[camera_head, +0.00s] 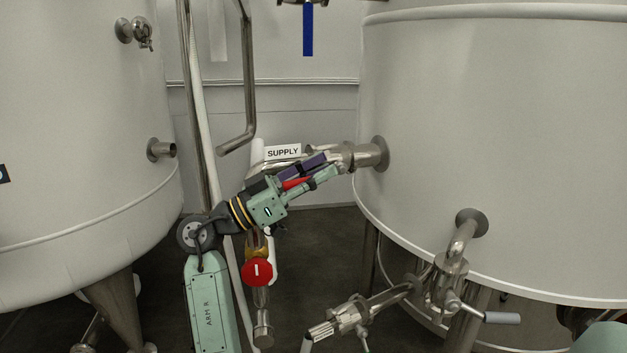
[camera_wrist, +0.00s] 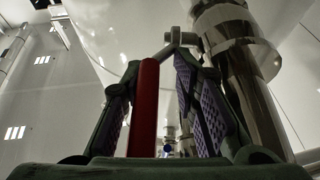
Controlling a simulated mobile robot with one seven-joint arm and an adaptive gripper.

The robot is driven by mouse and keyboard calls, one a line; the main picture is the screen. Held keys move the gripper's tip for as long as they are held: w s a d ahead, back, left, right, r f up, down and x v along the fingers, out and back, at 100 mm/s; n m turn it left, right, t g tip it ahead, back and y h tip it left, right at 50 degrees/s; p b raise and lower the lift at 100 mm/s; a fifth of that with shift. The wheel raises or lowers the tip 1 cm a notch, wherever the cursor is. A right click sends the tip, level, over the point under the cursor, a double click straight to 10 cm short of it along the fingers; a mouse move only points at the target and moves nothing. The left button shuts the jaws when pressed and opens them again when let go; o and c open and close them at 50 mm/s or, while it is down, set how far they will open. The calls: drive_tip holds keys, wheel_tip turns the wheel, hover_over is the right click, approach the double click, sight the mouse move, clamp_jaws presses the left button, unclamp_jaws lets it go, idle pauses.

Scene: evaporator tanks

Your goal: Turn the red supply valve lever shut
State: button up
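The red supply valve lever (camera_head: 297,183) shows as a short red piece between my gripper's fingers, just below the white SUPPLY sign (camera_head: 283,152). In the wrist view the lever (camera_wrist: 146,105) stands as a long red bar between the two purple-padded fingers. My gripper (camera_head: 322,168) is open around it, and it also shows in the wrist view (camera_wrist: 156,62). The lever is close to the left finger; I cannot tell whether they touch. A clear gap separates it from the right finger. The valve body is mostly hidden behind my gripper in the head view.
The steel supply pipe (camera_head: 368,154) joins the large right tank (camera_head: 480,130). A round red knob (camera_head: 257,271) sits below my wrist. A grey-handled valve (camera_head: 500,318) and other fittings stand lower right. A blue handle (camera_head: 308,28) hangs above. Another tank (camera_head: 75,130) stands left.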

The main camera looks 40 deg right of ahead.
drive_tip(key=shift+h, duration=0.8)
drive_tip(key=r, duration=0.6)
drive_tip(key=shift+s+a+r, duration=0.15)
drive_tip(key=shift+s+r, duration=0.15)
drive_tip(key=shift+r, duration=0.05)
drive_tip(key=f+y, duration=0.1)
drive_tip(key=f, duration=0.1)
drive_tip(key=f+y, duration=0.1)
drive_tip(key=f, duration=0.2)
drive_tip(key=shift+s+m+g, duration=0.2)
drive_tip(key=shift+m+g, duration=0.1)
drive_tip(key=shift+g, duration=0.1)
drive_tip(key=shift+w+a+f, duration=0.1)
drive_tip(key=shift+w+a, duration=0.05)
drive_tip(key=shift+a, duration=0.15)
drive_tip(key=shift+a+b, duration=0.45)
drive_tip(key=shift+a, duration=0.1)
drive_tip(key=shift+w+a+f, duration=0.25)
drive_tip(key=shift+w+a, duration=0.25)
drive_tip(key=w+a+b, duration=0.2)
drive_tip(key=w+a, duration=0.1)
drive_tip(key=a, duration=0.5)
drive_tip(key=shift+w+a+f+b, duration=0.3)
drive_tip(key=shift+a+f, duration=0.05)
drive_tip(key=shift+f, duration=0.1)
drive_tip(key=shift+f, duration=0.1)
drive_tip(key=shift+c, duration=0.5)
